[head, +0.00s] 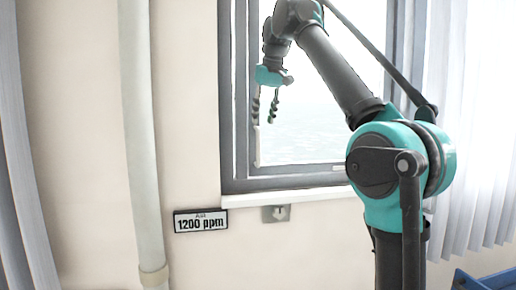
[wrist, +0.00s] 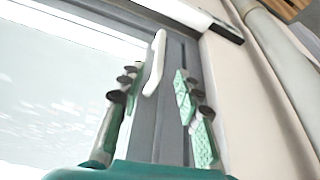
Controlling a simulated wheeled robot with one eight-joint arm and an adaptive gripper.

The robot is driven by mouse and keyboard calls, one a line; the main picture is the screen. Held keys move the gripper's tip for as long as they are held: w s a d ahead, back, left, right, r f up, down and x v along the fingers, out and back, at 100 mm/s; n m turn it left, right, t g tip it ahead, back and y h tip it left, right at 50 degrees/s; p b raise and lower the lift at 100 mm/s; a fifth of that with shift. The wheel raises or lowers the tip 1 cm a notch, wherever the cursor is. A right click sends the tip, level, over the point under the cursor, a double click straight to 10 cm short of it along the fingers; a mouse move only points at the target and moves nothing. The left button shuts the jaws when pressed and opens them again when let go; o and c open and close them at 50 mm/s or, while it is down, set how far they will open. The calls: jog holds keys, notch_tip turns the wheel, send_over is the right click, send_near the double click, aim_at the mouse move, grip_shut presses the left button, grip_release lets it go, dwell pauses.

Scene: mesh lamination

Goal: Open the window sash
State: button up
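The window sash (head: 300,169) is a grey frame around a bright pane, and it looks flush in the outer window frame (head: 227,100). In the wrist view the sash's grey stile (wrist: 143,122) runs between my fingers. A white handle (wrist: 155,62) on it lies between and just beyond my fingertips, with gaps on both sides. In the head view a pale strip, likely the handle (head: 257,142), shows just below my gripper (head: 264,117). My gripper is open and empty, its fingers apart in the wrist view (wrist: 157,76). My arm hides the sash's right side.
A pale vertical pipe (head: 140,130) stands left of the window. A sign reading 1200 ppm (head: 201,221) and a small grey plate (head: 276,213) are below the white sill (head: 285,195). Curtains (head: 475,130) hang at right. A blue object (head: 480,281) is at lower right.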

aim_at(259, 142)
jog(key=x, duration=1.2)
jog(key=shift+d, duration=0.1)
jog(key=shift+r, duration=0.1)
jog(key=shift+c, duration=0.5)
grip_shut()
